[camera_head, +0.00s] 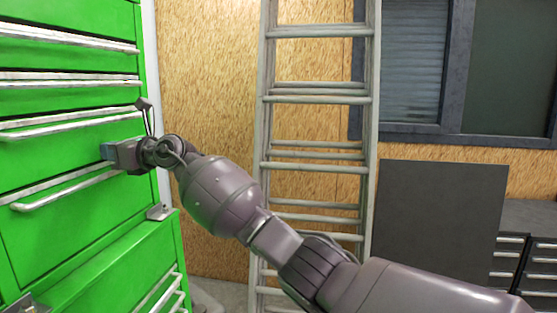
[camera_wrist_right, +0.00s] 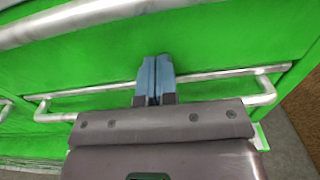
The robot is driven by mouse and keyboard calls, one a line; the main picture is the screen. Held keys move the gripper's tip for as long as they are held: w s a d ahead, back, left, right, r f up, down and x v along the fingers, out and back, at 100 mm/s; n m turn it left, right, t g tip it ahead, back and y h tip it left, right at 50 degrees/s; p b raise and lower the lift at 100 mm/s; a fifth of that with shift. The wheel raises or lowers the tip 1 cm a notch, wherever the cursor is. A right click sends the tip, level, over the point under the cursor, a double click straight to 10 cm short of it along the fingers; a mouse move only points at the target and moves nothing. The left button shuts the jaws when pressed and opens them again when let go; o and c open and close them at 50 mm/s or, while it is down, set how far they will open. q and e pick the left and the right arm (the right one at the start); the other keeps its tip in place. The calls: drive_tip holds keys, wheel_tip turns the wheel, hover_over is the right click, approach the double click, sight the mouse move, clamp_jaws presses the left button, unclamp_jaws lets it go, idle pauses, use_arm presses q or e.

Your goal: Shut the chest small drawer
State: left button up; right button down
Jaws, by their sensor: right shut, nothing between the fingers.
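The green chest (camera_head: 60,240) fills the left of the head view, with several drawers and silver bar handles. My right gripper (camera_head: 107,151) is shut and empty, its blue fingertips at the front of a drawer (camera_head: 60,155), just above a long handle (camera_head: 70,190). In the right wrist view the shut fingertips (camera_wrist_right: 156,68) point at the green drawer front (camera_wrist_right: 100,65), between an upper handle (camera_wrist_right: 90,18) and a lower handle (camera_wrist_right: 262,98). I cannot tell whether they touch it. The small drawer cannot be singled out for sure.
A metal ladder (camera_head: 315,98) leans against the wood-panel wall behind my right arm. A dark panel (camera_head: 440,215) and dark drawer units (camera_head: 540,265) stand at the right. Grey brackets (camera_head: 158,212) stick out at the top of the chest's lower section.

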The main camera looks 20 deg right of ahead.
drive_tip(key=shift+w+a+r, duration=0.15)
drive_tip(key=shift+a, duration=0.15)
drive_tip(key=shift+r, duration=0.15)
idle(0.3)
